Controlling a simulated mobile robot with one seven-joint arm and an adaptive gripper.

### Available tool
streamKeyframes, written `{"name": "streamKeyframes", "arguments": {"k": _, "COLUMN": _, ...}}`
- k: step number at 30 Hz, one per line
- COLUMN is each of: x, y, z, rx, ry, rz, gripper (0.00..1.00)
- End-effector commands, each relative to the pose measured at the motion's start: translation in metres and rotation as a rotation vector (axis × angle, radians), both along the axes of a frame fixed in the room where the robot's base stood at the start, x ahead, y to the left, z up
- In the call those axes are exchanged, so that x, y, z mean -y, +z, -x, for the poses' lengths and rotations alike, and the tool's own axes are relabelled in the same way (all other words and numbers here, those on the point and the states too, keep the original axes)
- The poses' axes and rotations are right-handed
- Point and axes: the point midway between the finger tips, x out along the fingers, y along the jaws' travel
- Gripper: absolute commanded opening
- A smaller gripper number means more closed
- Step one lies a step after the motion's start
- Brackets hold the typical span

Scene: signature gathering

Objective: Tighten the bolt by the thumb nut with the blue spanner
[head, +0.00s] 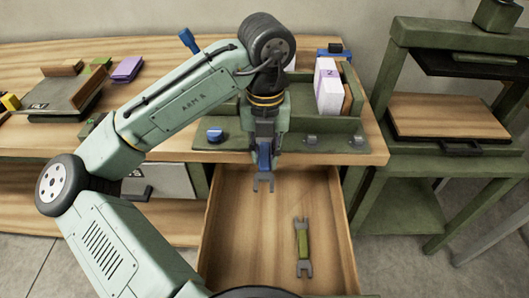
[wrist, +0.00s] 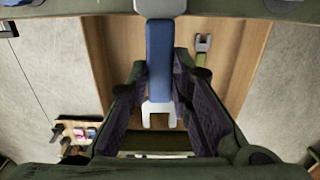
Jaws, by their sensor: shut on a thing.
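My gripper (head: 264,136) is shut on the blue spanner (head: 264,157) and holds it above the open drawer. In the head view the spanner hangs upright, with its grey open jaw at the bottom. In the wrist view my gripper (wrist: 158,88) has its two dark fingers on either side of the blue handle (wrist: 159,58). One grey end of the spanner points to the bottom of that view. On the green bench fixture behind are a blue knob-like piece (head: 215,137) and two grey bolt-like pieces (head: 311,139) (head: 358,140). I cannot tell which is the thumb nut.
A green-handled spanner (head: 303,245) lies in the open wooden drawer (head: 236,240); it also shows in the wrist view (wrist: 203,48). White boxes (head: 327,90) stand on the fixture. A green press frame (head: 400,170) stands at right. A tray (head: 62,95) lies at left.

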Motion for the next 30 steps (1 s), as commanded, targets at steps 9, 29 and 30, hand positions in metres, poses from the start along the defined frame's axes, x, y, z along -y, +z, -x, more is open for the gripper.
{"name": "streamKeyframes", "arguments": {"k": 9, "x": 0.0, "y": 0.02, "z": 0.0, "rx": 0.001, "ry": 0.0, "rz": -0.001, "gripper": 0.0}}
{"name": "streamKeyframes", "arguments": {"k": 29, "x": 0.0, "y": 0.041, "z": 0.0, "rx": 0.0, "ry": -0.001, "rz": 0.001, "gripper": 0.0}}
{"name": "streamKeyframes", "arguments": {"k": 30, "x": 0.0, "y": 0.041, "z": 0.0, "rx": 0.0, "ry": -0.001, "rz": 0.001, "gripper": 0.0}}
